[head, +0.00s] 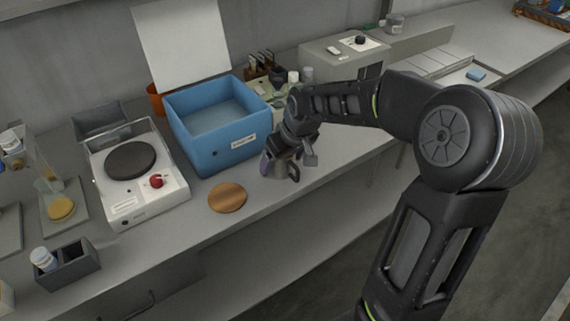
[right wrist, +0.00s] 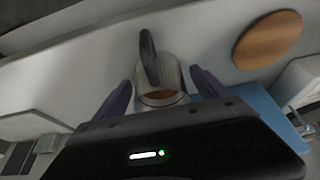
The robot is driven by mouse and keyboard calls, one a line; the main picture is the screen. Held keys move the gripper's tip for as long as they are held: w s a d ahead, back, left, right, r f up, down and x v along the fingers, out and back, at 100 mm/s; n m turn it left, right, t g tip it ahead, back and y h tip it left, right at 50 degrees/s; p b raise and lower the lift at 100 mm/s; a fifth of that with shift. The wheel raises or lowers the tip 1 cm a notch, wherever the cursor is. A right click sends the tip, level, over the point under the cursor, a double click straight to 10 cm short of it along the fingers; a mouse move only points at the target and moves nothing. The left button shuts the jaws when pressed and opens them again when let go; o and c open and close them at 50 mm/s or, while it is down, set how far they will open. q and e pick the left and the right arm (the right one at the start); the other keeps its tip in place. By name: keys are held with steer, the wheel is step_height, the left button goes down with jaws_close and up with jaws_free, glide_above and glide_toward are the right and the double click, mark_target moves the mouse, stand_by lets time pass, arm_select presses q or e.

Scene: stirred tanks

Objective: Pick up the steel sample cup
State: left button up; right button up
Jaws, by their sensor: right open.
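The steel sample cup (right wrist: 162,78) shows in the right wrist view as a grey metal cup with a dark handle and something brown inside. It sits between the two purple-tipped fingers of my right gripper (right wrist: 160,92), with a gap visible on each side. In the head view my right gripper (head: 281,170) is low over the bench, right of the blue bin, and the cup (head: 281,169) is mostly hidden behind the fingers. My right gripper is open. My left gripper is not in view.
A blue bin (head: 225,150) stands close to the left of my right gripper. A round wooden disc (head: 228,197) lies on the bench in front of it. A white hot plate (head: 137,205) stands farther left. Small bottles (head: 306,75) and a grey box (head: 345,66) stand behind.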

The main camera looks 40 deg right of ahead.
stand_by(0.4)
steer(key=c, duration=1.6)
steer(key=shift+r, duration=0.15)
step_height(320, 180, up, 10)
steer(key=shift+f, duration=0.1)
